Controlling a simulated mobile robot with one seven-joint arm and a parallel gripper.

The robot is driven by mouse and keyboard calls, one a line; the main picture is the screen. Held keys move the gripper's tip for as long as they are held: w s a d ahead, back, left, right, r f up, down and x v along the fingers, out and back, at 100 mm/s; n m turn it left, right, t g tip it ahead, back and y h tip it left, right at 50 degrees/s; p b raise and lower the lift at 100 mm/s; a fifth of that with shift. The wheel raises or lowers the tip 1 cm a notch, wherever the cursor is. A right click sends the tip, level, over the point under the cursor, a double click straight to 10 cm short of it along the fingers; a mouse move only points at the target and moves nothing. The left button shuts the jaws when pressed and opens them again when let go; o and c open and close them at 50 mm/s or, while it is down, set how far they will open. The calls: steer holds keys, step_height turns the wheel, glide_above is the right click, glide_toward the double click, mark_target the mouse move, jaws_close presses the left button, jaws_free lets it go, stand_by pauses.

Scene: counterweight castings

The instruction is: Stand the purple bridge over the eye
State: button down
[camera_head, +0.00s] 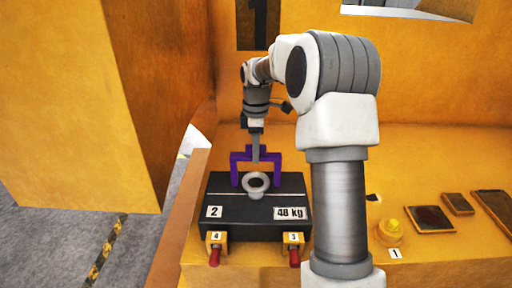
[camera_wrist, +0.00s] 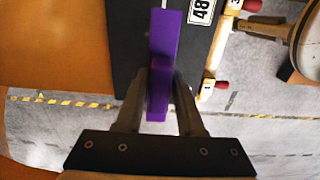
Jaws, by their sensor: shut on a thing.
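The purple bridge (camera_head: 242,156) is upright, with its two legs pointing down, at the back part of the black casting (camera_head: 225,197). My gripper (camera_head: 255,155) is shut on the middle of its top bar. The pale ring-shaped eye (camera_head: 256,193) stands on the casting, in front of or between the legs in the picture. I cannot tell whether the leg ends touch the casting. In the wrist view my gripper's fingers (camera_wrist: 159,100) close on the purple bridge (camera_wrist: 163,45), seen from above; the eye is hidden there.
The casting carries a "2" label (camera_head: 214,212) and a "48 kg" label (camera_head: 290,213). Two red-tipped pins (camera_head: 214,257) (camera_head: 294,257) stick out at its front. A yellow button (camera_head: 389,230) and dark plates (camera_head: 430,219) lie to the right. A yellow wall stands at left.

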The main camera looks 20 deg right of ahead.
steer(key=shift+f+b, duration=1)
steer(key=shift+f, duration=1.4)
steer(key=shift+c, duration=2.2)
jaws_free()
steer(key=shift+f, duration=0.1)
step_height(320, 180, up, 18)
steer(key=shift+f, duration=0.25)
